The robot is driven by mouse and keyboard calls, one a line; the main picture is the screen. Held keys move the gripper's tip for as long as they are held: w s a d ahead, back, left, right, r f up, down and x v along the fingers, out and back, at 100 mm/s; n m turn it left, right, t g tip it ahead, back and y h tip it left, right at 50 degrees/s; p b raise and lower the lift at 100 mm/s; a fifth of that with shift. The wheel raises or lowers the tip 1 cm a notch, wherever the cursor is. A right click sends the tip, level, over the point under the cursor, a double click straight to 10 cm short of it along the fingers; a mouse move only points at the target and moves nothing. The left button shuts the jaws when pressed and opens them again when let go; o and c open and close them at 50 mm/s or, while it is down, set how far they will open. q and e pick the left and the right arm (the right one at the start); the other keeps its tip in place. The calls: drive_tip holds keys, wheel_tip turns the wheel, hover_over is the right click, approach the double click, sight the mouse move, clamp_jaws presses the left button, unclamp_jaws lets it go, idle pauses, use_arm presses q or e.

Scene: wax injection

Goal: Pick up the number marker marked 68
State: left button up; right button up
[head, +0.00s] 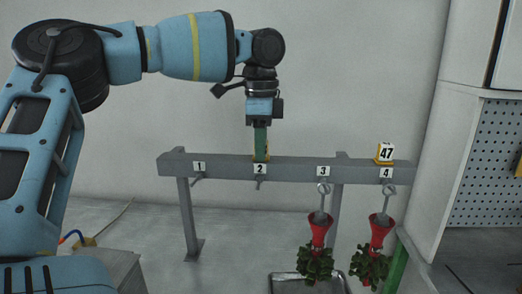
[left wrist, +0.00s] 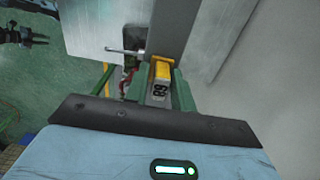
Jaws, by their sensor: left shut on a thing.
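The number marker (left wrist: 161,75) has a yellow body and a white face with dark digits, seen turned over in the left wrist view and matching 68. It stands on the grey rail above label 2, where its yellow base (head: 260,157) shows in the head view. My left gripper (head: 260,148) points straight down there, its green fingers (left wrist: 158,95) closed on either side of the marker. The fingers hide most of the marker in the head view. I cannot tell any gap between marker and rail.
The grey rail (head: 225,168) carries labels 1 to 4 with hooks below. Another marker, 47 (head: 385,153), stands above label 4. Red funnels with green leaves hang from hooks 3 (head: 319,230) and 4 (head: 379,233). A metal tray (head: 283,282) lies below. A wall is behind.

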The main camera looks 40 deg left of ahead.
use_arm(q)
drive_tip(key=shift+r, duration=0.15)
